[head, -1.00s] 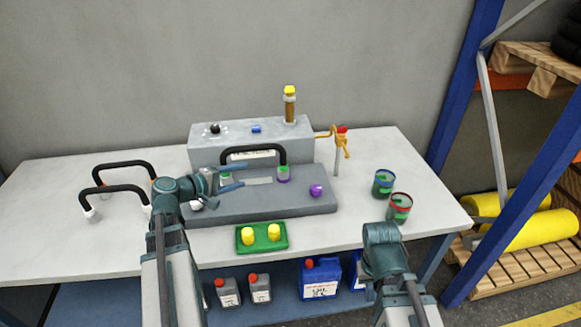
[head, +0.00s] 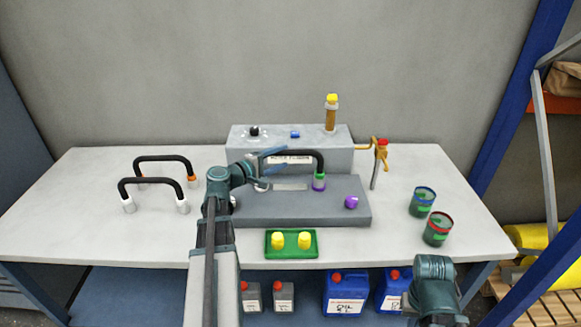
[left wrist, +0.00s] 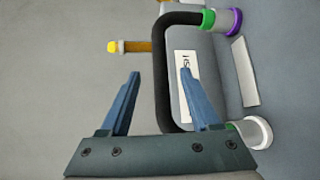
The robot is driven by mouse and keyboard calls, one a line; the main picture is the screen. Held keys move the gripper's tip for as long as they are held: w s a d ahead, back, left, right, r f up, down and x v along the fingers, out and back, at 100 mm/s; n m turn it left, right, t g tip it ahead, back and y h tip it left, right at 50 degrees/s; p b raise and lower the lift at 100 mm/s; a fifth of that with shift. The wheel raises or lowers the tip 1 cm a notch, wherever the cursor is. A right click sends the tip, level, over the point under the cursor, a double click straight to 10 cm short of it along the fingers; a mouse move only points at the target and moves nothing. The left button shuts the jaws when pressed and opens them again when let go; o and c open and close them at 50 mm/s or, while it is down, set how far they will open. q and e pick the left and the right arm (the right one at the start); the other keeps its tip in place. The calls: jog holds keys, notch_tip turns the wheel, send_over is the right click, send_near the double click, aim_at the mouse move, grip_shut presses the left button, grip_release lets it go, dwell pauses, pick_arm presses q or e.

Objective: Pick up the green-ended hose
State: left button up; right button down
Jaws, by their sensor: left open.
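The green-ended hose (head: 306,154) is a black arch over the grey fixture. Its right green end sits at a purple-rimmed fitting, and its left end is hidden behind my arm in the head view. My left gripper (head: 285,160) is open at the hose's left part. In the left wrist view the black hose (left wrist: 164,75) shows between the fingers of the left gripper (left wrist: 160,73), one finger on each side. One green end is by the purple ring at the top, the other by a white ring near the right finger. Contact cannot be told. My right arm shows without its fingers.
White-ended (head: 150,186) and orange-ended (head: 165,161) hoses stand at the table's left. A green tray (head: 291,254) with yellow pieces is in front of the grey base (head: 300,213). Two cans (head: 437,230) (head: 422,202) stand right. A purple ball-like piece (head: 351,202) sits on the base.

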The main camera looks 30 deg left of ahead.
aim_at(290, 154)
pick_arm(q)
jog(key=shift+w+d, duration=0.1)
jog(key=shift+w, duration=0.25)
jog(key=shift+w, duration=0.1)
jog(key=x, duration=0.5)
jog(key=shift+d+f+b, duration=0.1)
jog(key=shift+b, duration=0.25)
grip_shut()
dwell(0.9)
